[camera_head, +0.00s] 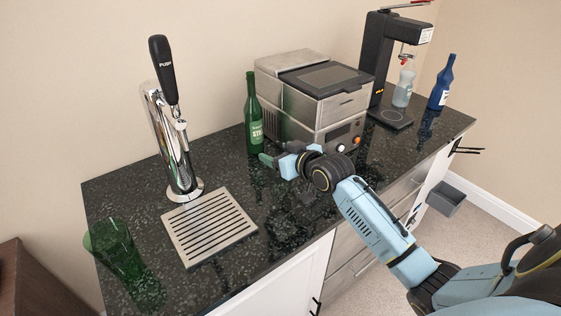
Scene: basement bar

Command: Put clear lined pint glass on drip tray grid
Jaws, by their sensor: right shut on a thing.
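The drip tray grid (208,228), a pale metal plate with dark slots, lies flat on the dark speckled counter in front of the beer tap. Its top is bare. My right gripper (274,160) reaches in from the right, above the counter, to the right of and behind the drip tray. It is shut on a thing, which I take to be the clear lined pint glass. The glass's outline is hard to make out against the dark counter. My left gripper is not in view.
A chrome beer tap (178,145) stands behind the tray. A green glass (113,246) stands at the front left. A green bottle (253,112) and a metal appliance (318,95) are behind my gripper. A dispenser (380,60), clear bottle (404,84) and blue bottle (441,84) stand at right.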

